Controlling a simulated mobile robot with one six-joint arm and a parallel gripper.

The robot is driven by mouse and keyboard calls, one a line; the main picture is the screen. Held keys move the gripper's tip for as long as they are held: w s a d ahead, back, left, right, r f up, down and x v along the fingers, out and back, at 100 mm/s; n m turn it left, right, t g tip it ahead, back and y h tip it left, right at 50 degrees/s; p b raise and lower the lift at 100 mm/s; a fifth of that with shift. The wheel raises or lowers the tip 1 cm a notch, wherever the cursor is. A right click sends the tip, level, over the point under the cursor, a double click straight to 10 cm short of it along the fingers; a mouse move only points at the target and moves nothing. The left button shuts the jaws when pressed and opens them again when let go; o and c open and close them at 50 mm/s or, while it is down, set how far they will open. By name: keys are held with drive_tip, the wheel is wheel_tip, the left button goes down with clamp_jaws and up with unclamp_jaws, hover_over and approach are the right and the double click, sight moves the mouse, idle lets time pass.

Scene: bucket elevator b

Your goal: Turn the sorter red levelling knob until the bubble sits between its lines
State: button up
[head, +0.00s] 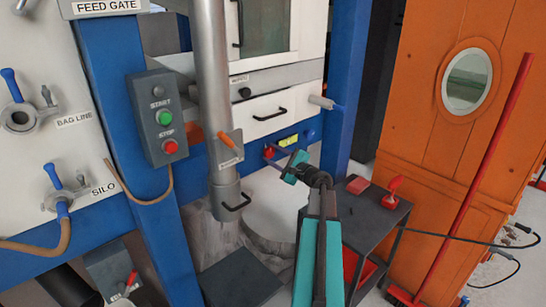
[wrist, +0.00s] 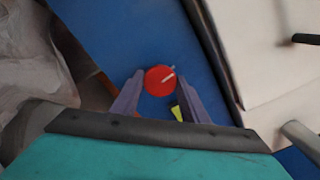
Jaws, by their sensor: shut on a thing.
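The red levelling knob (wrist: 160,81), round with a white pointer mark, sits on a blue frame beam in the wrist view. The pointer points up and to the right. My gripper (wrist: 162,82) is shut on the knob, with one grey finger on each side. In the head view my gripper (head: 277,154) reaches the blue beam below the white drawers, and its fingers mostly hide the knob. A yellow-green level vial (head: 289,141) is on the beam just right of the knob. Its yellow end (wrist: 177,112) shows partly behind a finger. I cannot make out the bubble or its lines.
A grey pipe (head: 213,90) with an orange handle stands left of my arm. A white drawer (head: 268,113) and a protruding spout (head: 321,102) are above the knob. A dark side table (head: 365,210) with red items stands right of my arm.

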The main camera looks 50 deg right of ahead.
drive_tip(key=o, duration=1)
drive_tip(key=shift+s, duration=0.1)
drive_tip(key=s, duration=0.9)
drive_tip(key=s+a, duration=0.1)
drive_tip(key=s, duration=0.3)
drive_tip(key=shift+s, duration=0.3)
